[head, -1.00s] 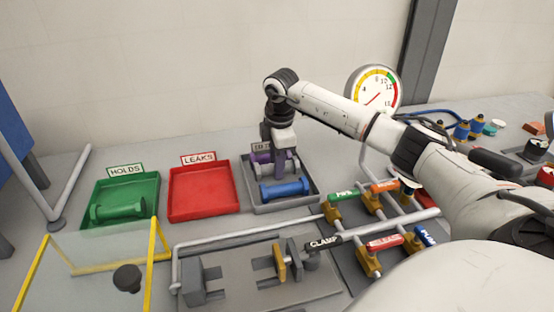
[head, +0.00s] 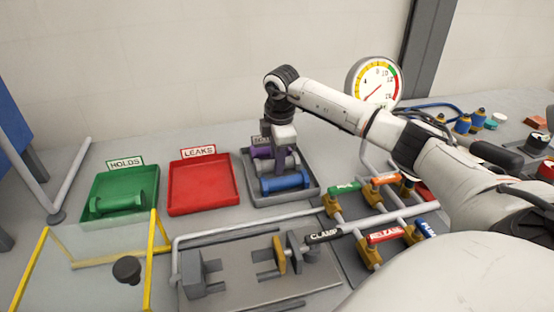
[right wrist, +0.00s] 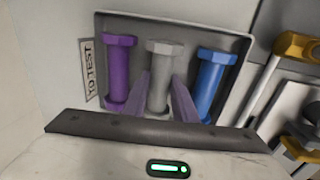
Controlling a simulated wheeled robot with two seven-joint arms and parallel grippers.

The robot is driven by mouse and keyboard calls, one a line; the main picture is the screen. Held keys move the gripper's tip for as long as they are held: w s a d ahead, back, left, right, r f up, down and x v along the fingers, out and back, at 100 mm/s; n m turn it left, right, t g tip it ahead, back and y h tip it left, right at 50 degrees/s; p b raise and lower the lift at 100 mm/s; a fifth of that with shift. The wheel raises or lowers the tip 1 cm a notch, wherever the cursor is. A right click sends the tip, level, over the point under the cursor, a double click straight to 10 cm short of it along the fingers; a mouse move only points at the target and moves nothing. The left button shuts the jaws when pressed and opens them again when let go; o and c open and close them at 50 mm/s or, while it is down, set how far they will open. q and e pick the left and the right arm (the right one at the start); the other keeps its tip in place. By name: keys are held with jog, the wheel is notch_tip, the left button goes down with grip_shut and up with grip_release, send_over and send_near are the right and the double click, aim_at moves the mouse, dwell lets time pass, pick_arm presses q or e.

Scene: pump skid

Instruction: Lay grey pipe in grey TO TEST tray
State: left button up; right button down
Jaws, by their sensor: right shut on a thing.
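The grey pipe (right wrist: 160,68), with a hexagonal end, lies between the purple pipe (right wrist: 117,72) and the blue pipe (right wrist: 212,80) in the right wrist view. The grey TO TEST tray (head: 253,193) holds all of them; its rim and label (right wrist: 88,68) also show in the right wrist view. My right gripper (head: 285,158) points down into the tray and is shut on the grey pipe, one finger on each side. The pipe looks level with its neighbours, but its contact with the tray floor is hidden. My left gripper is out of view.
The red LEAKS tray (head: 203,188) is empty. The green HOLDS tray (head: 101,213) holds a green pipe (head: 122,203). In front are the clamp bench (head: 235,285), labelled valves (head: 385,237) and a yellow-edged clear guard (head: 95,270). A gauge (head: 374,82) stands behind my right arm.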

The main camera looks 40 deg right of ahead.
jog(key=shift+f, duration=0.1)
jog(key=c, duration=1.4)
grip_release()
jog(key=shift+o, duration=0.2)
jog(key=shift+s, duration=0.1)
notch_tip(320, 180, up, 10)
jog(key=s, duration=0.1)
jog(key=shift+s+a+b, duration=0.15)
jog(key=shift+a+b, duration=0.2)
